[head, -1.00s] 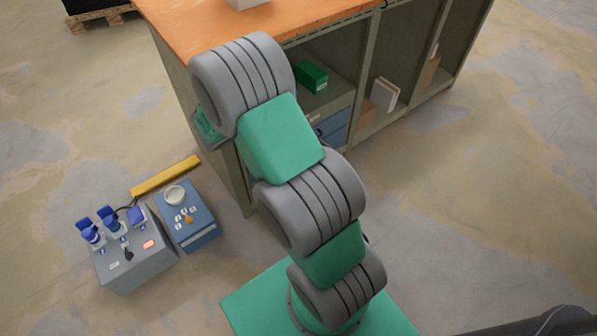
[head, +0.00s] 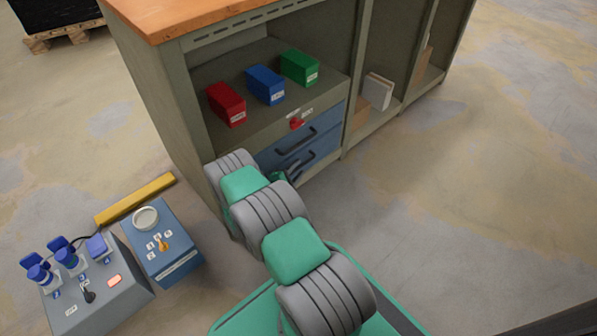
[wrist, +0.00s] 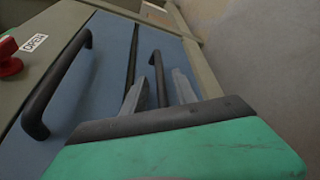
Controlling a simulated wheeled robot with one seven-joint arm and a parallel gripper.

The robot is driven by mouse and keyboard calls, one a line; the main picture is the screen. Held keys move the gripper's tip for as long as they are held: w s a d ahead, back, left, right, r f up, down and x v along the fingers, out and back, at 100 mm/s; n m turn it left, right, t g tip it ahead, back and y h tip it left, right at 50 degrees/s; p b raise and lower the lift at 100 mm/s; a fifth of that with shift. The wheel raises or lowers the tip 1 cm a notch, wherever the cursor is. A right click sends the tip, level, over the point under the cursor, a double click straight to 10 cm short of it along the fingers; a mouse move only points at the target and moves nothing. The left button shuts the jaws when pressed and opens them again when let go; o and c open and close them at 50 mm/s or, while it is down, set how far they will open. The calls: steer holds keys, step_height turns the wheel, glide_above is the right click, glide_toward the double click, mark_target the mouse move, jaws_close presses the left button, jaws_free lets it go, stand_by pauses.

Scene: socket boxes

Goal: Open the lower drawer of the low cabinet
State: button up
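The low cabinet (head: 190,150) has two blue drawers, one above the other, both looking shut. The upper drawer has a black bar handle (head: 297,142), which also shows at left in the wrist view (wrist: 56,82). The lower drawer (head: 325,148) is partly hidden by my arm in the head view. Its black handle (wrist: 158,76) shows in the wrist view between my two finger outlines. My gripper (wrist: 160,80) is open in front of the lower drawer. I cannot tell how deep the fingers reach around the handle, or whether they touch it.
A red knob (head: 296,123) sits above the drawers. Red (head: 226,103), blue (head: 265,85) and green (head: 299,67) boxes stand on the shelf above. A grey socket box (head: 95,290) and a blue box (head: 160,245) stand on the floor at left.

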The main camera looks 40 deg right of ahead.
steer(key=shift+w+d+f, duration=0.15)
steer(key=shift+d, duration=0.3)
jaws_close()
stand_by(1.1)
